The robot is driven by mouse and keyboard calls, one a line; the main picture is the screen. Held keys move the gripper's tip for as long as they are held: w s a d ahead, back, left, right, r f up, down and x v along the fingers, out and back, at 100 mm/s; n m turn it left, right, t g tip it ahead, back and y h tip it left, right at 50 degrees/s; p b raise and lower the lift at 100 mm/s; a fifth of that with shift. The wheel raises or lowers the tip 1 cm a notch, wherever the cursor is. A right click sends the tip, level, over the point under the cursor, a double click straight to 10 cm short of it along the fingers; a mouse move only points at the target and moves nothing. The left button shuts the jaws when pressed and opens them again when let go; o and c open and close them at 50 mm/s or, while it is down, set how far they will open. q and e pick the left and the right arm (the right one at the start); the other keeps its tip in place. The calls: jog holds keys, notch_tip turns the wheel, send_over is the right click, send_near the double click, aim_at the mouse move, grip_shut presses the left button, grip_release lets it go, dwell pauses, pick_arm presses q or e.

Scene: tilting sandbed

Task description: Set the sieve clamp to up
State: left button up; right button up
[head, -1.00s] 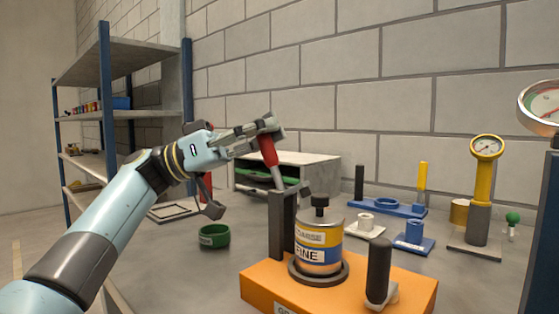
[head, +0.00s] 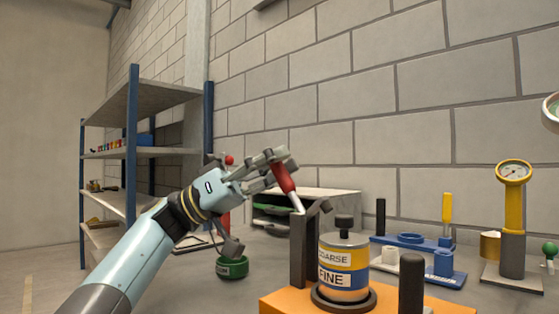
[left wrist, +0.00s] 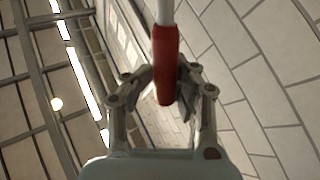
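The sieve clamp's lever has a red handle (head: 284,178) and a pale metal rod. It stands up from a dark post (head: 302,250) on the orange base (head: 285,302) and leans to the left. My left gripper (head: 281,163) is at the upper part of the handle, with its fingers closed around it. The left wrist view shows the red handle (left wrist: 166,62) between the two fingers (left wrist: 164,82). The sieve canister (head: 343,262), labelled COARSE and FINE, stands beside the post with a black knob on top. My right gripper is not in view.
A black upright grip (head: 411,283) stands at the right of the base. Blue fixtures (head: 410,239) and a yellow gauge stand (head: 514,215) are at the right.

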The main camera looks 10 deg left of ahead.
pick_arm(q)
jog(key=o, duration=0.4)
jog(key=shift+s+a+r, duration=0.1)
jog(key=shift+s, duration=0.05)
jog(key=shift+o, duration=0.5)
jog(key=v, duration=1.1)
jog(key=shift+a, duration=0.35)
jog(key=shift+c, duration=0.2)
